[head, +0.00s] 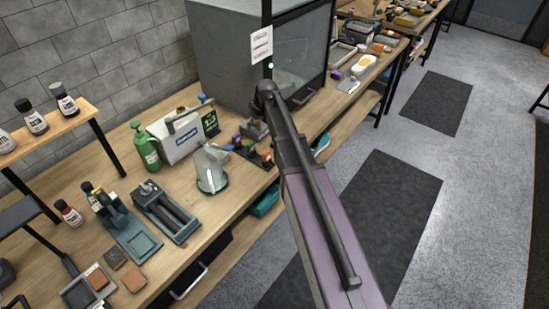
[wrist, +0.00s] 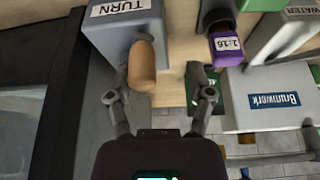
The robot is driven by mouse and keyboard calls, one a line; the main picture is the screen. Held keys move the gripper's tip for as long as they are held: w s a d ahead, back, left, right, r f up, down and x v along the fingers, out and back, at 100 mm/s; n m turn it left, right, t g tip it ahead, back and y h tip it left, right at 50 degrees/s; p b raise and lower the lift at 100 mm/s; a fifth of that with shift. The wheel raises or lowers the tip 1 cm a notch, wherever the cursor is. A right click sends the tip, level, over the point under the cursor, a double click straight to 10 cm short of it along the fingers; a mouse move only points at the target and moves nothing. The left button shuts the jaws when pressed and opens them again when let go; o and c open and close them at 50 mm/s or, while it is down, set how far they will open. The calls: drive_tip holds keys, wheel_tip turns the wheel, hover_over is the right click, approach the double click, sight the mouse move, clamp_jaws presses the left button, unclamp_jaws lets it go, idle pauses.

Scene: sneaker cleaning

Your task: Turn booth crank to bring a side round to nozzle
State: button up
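In the wrist view, the crank's tan wooden handle (wrist: 142,68) sticks out from a grey housing (wrist: 125,28) labelled TURN. My gripper (wrist: 153,90) is open, with one finger to each side of the handle's near end. A gap shows at both sides, and I see no contact. In the head view, the booth is a grey cabinet (head: 225,50) with a dark glass front (head: 303,50). The crank and my gripper are largely hidden there by my arm. The nozzle and any sneaker inside cannot be made out.
The bench also holds a green bottle (head: 146,148) and a clear cone-shaped vessel (head: 211,168). The floor aisle (head: 410,140) is open.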

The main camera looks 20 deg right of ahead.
drive_tip(key=shift+a+r+m, duration=0.1)
drive_tip(key=shift+r+m, duration=0.05)
drive_tip(key=shift+m, duration=0.15)
drive_tip(key=p+v, duration=1.3)
drive_tip(key=v, duration=0.1)
drive_tip(key=s+a+f+m+g, duration=0.1)
drive_tip(key=s+m, duration=0.1)
drive_tip(key=s, duration=0.6)
drive_tip(key=s+a+f+m+g+h+b, duration=0.1)
drive_tip(key=s, duration=0.7)
drive_tip(key=s+a+f+m+g+h+b, duration=0.1)
drive_tip(key=s+f+m, duration=0.1)
drive_tip(key=s, duration=0.6)
drive_tip(key=shift+m+g, duration=0.3)
drive_tip(key=shift+g, duration=0.1)
drive_tip(key=shift+s, duration=0.35)
drive_tip(key=shift+c, duration=0.6)
